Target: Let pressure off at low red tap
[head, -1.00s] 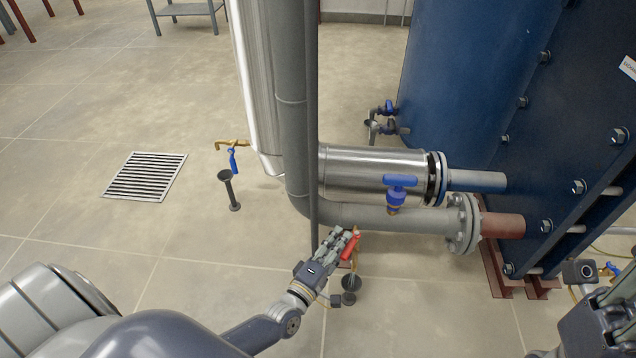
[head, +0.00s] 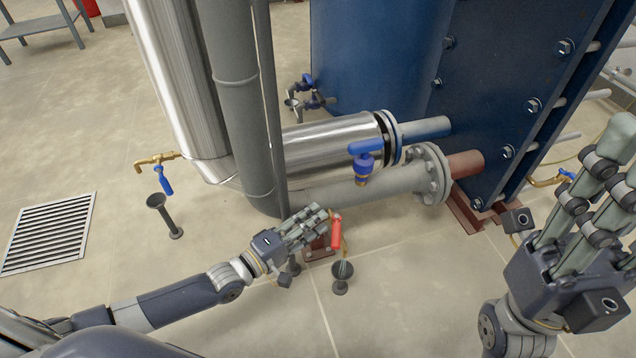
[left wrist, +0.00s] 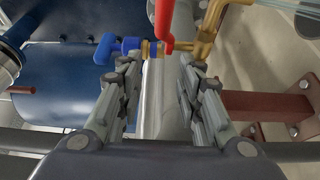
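The low red tap has a red lever (head: 336,232), which hangs roughly downward on a brass body with a spout. In the left wrist view the red lever (left wrist: 163,20) and brass spout (left wrist: 207,30) lie just past my fingertips. My left gripper (head: 318,213) is beside the lever; its fingers (left wrist: 160,65) are apart with nothing between them. A pale streak, seemingly liquid, runs from the spout toward a dark funnel (head: 342,270) on the floor below. My right gripper (head: 597,172) is at the right, fingers apart and empty, away from the tap.
A grey pipe (head: 330,195) with a blue-handled valve (head: 363,158) runs above the tap to the blue plate exchanger (head: 500,100). Another brass tap with a blue lever (head: 163,182) stands left over its own funnel (head: 158,203). A floor grate (head: 48,232) lies far left.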

